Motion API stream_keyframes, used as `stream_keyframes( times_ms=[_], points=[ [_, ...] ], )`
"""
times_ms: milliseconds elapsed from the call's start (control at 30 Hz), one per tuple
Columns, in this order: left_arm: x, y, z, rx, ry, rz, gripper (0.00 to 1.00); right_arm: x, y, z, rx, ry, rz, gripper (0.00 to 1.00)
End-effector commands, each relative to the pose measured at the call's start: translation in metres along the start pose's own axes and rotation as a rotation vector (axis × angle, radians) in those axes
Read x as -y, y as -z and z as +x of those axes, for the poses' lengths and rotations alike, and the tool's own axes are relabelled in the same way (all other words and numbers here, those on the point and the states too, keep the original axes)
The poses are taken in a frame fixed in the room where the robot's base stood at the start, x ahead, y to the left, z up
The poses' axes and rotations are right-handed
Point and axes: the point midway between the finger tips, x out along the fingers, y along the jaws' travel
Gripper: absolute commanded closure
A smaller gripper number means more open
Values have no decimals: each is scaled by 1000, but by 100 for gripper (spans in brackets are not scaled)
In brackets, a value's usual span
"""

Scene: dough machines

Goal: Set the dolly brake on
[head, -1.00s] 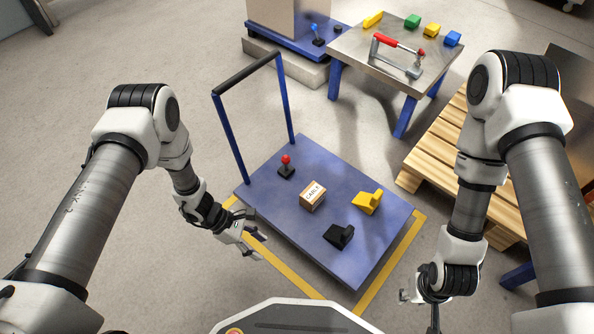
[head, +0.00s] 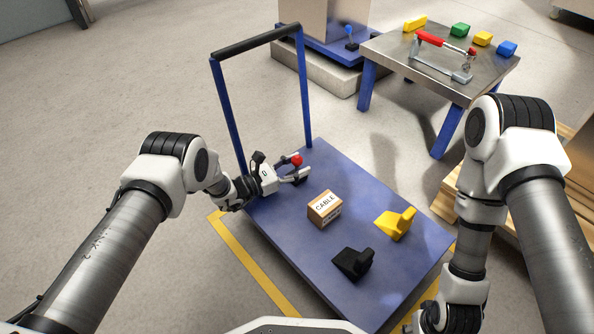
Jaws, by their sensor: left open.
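The blue dolly (head: 378,262) stands on the floor, with a blue push handle with a black bar (head: 255,44) at its far left end. A brake lever with a red ball knob (head: 297,160) stands on the deck near the handle. My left gripper (head: 304,176) is open, low over the deck at the lever. The red knob shows beside its upper finger; the lever's stem and base are mostly hidden, and I cannot tell whether the fingers touch it. My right gripper (head: 425,324) is at the bottom edge, partly cut off, its jaws unclear.
A steel-topped table (head: 440,72) with a red-handled clamp and coloured blocks stands behind. A wooden pallet (head: 449,200) is at right.

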Motion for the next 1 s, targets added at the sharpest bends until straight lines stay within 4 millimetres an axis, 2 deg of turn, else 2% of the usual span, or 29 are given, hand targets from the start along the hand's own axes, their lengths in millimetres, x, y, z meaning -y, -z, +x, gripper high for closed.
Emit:
stream_keyframes(
  times_ms=[167, 200, 333, 1000],
  points=[
    [0, -1, 1, -1, 0, 0, 50, 0, 0, -1, -1, 0, -1, 60],
    [0, -1, 1, -1, 0, 0, 53, 0, 0, -1, -1, 0, -1, 60],
    [0, -1, 1, -1, 0, 0, 100, 0, 0, -1, -1, 0, -1, 60],
    [2, -2, 2, -7, 1, 33, 100, 0, -1, -6, 4, 1, 1, 60]
  ],
)
